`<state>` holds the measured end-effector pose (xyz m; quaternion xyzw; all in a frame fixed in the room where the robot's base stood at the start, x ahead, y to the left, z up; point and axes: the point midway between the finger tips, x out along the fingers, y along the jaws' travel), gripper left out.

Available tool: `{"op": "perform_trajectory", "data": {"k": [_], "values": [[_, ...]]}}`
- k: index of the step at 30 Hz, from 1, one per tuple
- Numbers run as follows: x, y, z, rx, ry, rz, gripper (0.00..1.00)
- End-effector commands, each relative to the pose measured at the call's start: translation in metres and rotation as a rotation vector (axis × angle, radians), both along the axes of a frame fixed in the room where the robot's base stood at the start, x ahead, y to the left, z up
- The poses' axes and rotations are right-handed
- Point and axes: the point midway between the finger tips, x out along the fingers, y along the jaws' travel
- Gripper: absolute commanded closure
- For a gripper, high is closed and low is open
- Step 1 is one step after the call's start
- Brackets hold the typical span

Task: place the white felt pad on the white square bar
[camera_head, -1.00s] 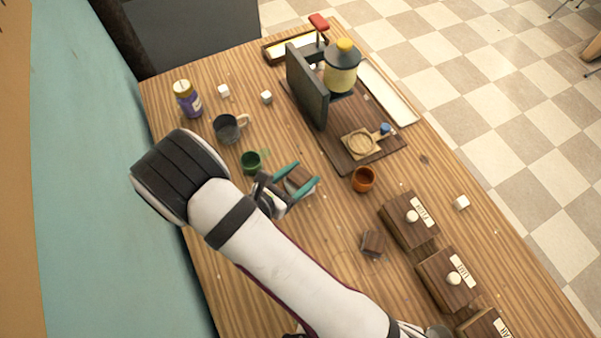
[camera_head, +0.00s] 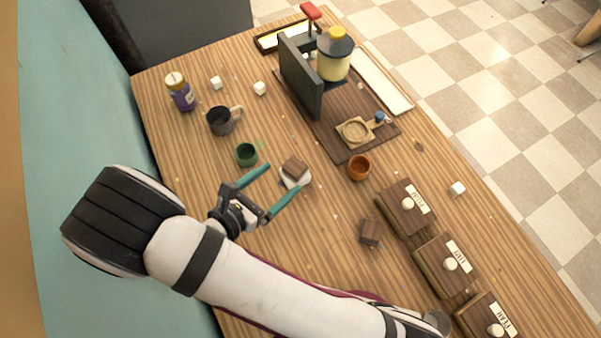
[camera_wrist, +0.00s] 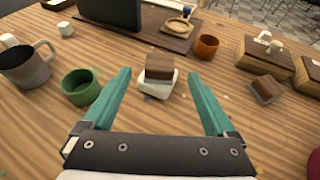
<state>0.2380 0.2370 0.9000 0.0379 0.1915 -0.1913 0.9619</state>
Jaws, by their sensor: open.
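A white, low, squarish piece (camera_head: 301,183) lies on the table with a brown wooden block (camera_head: 294,168) on top. In the wrist view the white piece (camera_wrist: 157,88) shows below the brown block (camera_wrist: 159,66) and seems to have two layers. I cannot tell for certain which layer is the felt pad and which the square bar; the block hides most of the top. My gripper (camera_head: 268,189) has its teal fingers spread wide and empty. In the wrist view my gripper (camera_wrist: 162,85) has the stack between and beyond its fingertips, apart from both.
A green cup (camera_head: 246,154) and a grey mug (camera_head: 224,120) stand left of the stack. An orange cup (camera_head: 359,168) and another brown block (camera_head: 369,232) are to the right, before several labelled wooden boxes (camera_head: 405,206). White cubes (camera_head: 457,188) lie scattered. A press on a dark board (camera_head: 350,148) stands behind.

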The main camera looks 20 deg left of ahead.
Motion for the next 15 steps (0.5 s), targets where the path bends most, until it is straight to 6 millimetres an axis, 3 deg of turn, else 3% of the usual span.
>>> {"op": "perform_trajectory", "data": {"k": [4,5,7,10,12,15], "values": [[0.003,-0.007,0.007,0.027,-0.002,-0.053,0.09],[0.007,-0.016,0.014,0.054,-0.006,-0.108,0.09],[0.019,-0.054,0.040,0.171,-0.024,-0.344,0.09],[0.015,-0.139,0.086,0.437,-0.089,-0.889,0.09],[-0.011,-0.189,0.110,0.647,-0.163,-1.309,0.09],[-0.062,-0.226,0.134,0.963,-0.300,-1.903,0.09]]}}
